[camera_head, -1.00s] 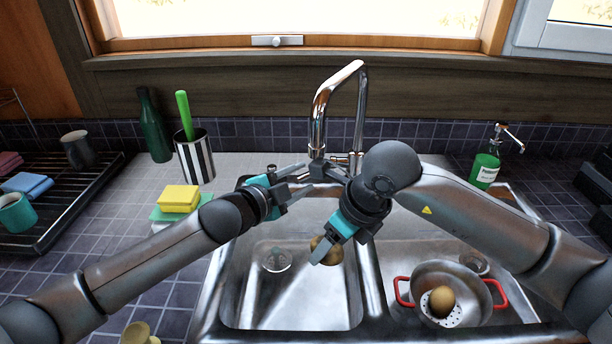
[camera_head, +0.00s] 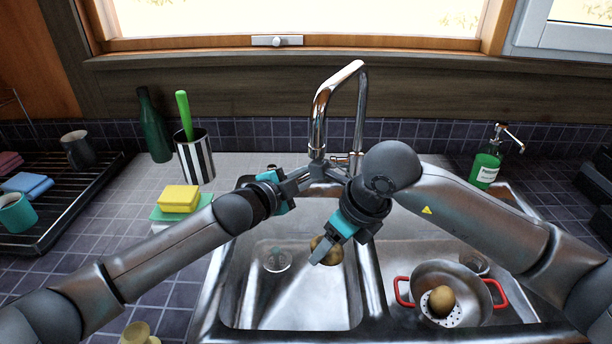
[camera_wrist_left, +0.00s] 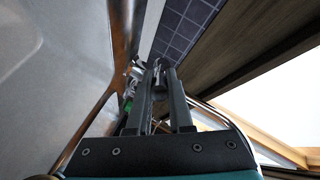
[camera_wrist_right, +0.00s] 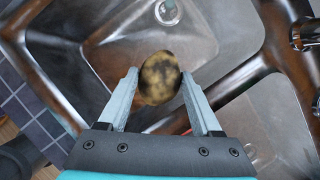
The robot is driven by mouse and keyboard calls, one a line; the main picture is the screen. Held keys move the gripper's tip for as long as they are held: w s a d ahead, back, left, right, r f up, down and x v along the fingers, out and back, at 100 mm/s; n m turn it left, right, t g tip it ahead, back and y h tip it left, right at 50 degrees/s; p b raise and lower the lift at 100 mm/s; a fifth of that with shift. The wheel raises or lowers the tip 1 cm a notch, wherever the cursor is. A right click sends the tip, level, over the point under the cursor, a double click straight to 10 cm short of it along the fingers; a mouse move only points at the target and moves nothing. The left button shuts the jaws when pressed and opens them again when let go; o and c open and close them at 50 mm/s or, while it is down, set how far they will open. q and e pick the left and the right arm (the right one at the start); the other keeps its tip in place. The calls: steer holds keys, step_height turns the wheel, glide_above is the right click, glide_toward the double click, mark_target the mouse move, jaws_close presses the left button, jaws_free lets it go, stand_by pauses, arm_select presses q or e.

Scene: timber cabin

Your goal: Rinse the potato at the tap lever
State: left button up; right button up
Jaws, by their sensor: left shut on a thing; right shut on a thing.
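The potato (camera_wrist_right: 159,78), brown with dark patches, is between the fingers of my right gripper (camera_wrist_right: 160,92), which is shut on it. In the head view the potato (camera_head: 331,251) is partly hidden by the fingers, above the sink's middle. My left gripper (camera_head: 316,172) is at the tap's base. In the left wrist view its fingers are shut on a small metal piece, the tap lever (camera_wrist_left: 159,78), mostly hidden. I cannot make out running water.
A steel colander with red handles (camera_head: 402,290) holds another potato (camera_head: 441,300) in the right basin. Sponges (camera_head: 178,199), a striped cup (camera_head: 195,160) and a green soap bottle (camera_head: 485,168) stand around the sink.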

arm_select(q)
jaws_close()
stand_by(0.8)
steer(key=shift+w+r+g+y, duration=0.1)
steer(key=shift+r+g+y, duration=0.2)
steer(key=shift+r, duration=0.25)
steer(key=shift+r+g+y, duration=0.2)
steer(key=shift+g+y, duration=0.1)
steer(key=o, duration=0.6)
jaws_free()
steer(key=shift+o, duration=0.2)
